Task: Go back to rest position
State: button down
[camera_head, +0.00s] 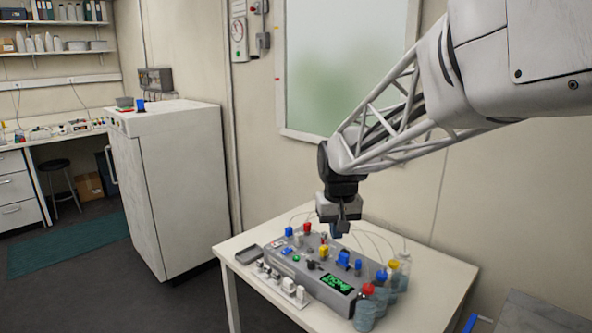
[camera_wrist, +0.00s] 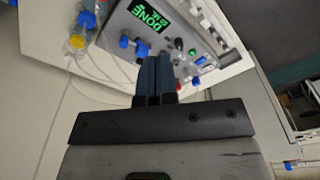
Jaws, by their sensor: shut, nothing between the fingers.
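My gripper (camera_head: 338,229) hangs from the end of my arm, pointing down over the back part of the bioreactor device. In the wrist view the two blue fingers of my gripper (camera_wrist: 155,77) lie side by side, shut with nothing between them. The grey device (camera_head: 308,274) stands on a white table and has a lit green display (camera_head: 337,284) reading "DONE". The display also shows in the wrist view (camera_wrist: 153,17). I cannot tell exactly how high the fingertips are above the device.
Bottles with red, blue and yellow caps (camera_head: 365,314) stand at the device's right end, with thin tubes behind. A dark tray (camera_head: 249,254) lies at the table's left. A white cabinet (camera_head: 171,190) stands further left. The wall with a window (camera_head: 340,70) is behind.

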jog(key=s+d, duration=0.3)
jog(key=s, duration=0.7)
jog(key=s+d+f+m+t, duration=0.1)
jog(key=s+d, duration=0.2)
jog(key=s, duration=0.7)
jog(key=s+d, duration=0.3)
jog(key=s, duration=0.8)
jog(key=shift+f+m, duration=0.35)
jog(key=shift+m, duration=0.05)
